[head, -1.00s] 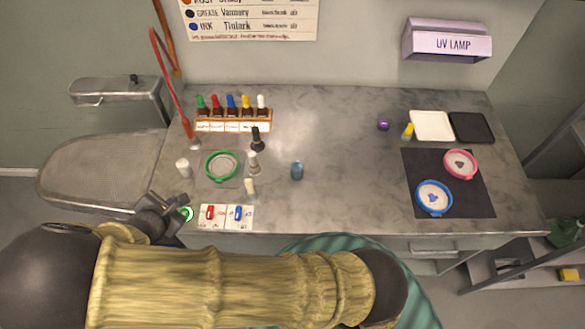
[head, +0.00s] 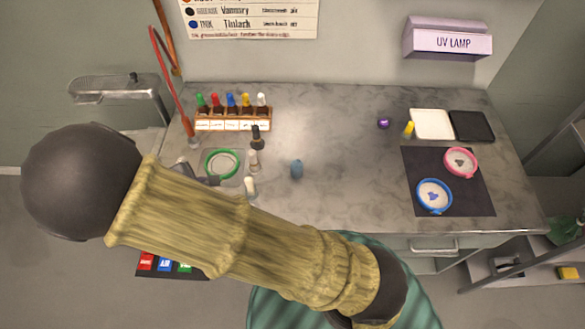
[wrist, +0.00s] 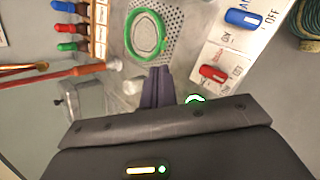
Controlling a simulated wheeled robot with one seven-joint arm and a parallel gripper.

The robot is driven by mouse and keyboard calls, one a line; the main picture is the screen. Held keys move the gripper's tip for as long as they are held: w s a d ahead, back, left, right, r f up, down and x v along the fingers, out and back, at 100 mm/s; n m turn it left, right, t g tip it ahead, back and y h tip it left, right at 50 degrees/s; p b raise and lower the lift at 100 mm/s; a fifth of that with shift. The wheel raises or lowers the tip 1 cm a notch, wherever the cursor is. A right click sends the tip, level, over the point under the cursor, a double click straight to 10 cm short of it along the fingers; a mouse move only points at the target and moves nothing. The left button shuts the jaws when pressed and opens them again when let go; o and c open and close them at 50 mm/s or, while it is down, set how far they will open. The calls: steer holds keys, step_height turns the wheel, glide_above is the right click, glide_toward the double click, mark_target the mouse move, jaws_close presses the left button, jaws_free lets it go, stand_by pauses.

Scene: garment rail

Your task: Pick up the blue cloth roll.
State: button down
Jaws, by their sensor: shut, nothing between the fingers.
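A small rounded blue item (head: 297,169), likely the blue cloth roll, lies on the middle of the grey counter, apart from other things. My gripper (head: 212,180) is at the left of the counter, by the near edge of the green ring (head: 222,150), well left of the blue item. My arm hides part of it. In the wrist view the dark fingers (wrist: 158,82) are together and empty, pointing toward the green ring (wrist: 147,32) on a perforated plate. The blue item cannot be made out in the wrist view.
A rack of dropper bottles (head: 232,122) stands behind the green ring. Small bottles (head: 254,160) stand between ring and blue item. Blue (head: 434,196) and pink (head: 461,162) hoops lie on a dark mat at right. Red (wrist: 213,73) and blue (wrist: 243,18) switches sit near my gripper.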

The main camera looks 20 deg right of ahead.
steer(key=s+d+r+m+g+y, duration=0.1)
steer(key=d+r+m, duration=0.3)
steer(key=d, duration=0.5)
steer(key=s+d+r+m+g+y, duration=0.1)
steer(key=s+d+r+m, duration=0.3)
steer(key=d+m, duration=0.5)
steer(key=s+d+r+m+g+y, duration=0.1)
steer(key=s+d+r+m+g, duration=0.1)
steer(key=d+r+m, duration=0.3)
steer(key=s+d+m, duration=0.1)
steer(key=d+m, duration=0.1)
steer(key=d, duration=0.2)
steer(key=shift+r, duration=0.1)
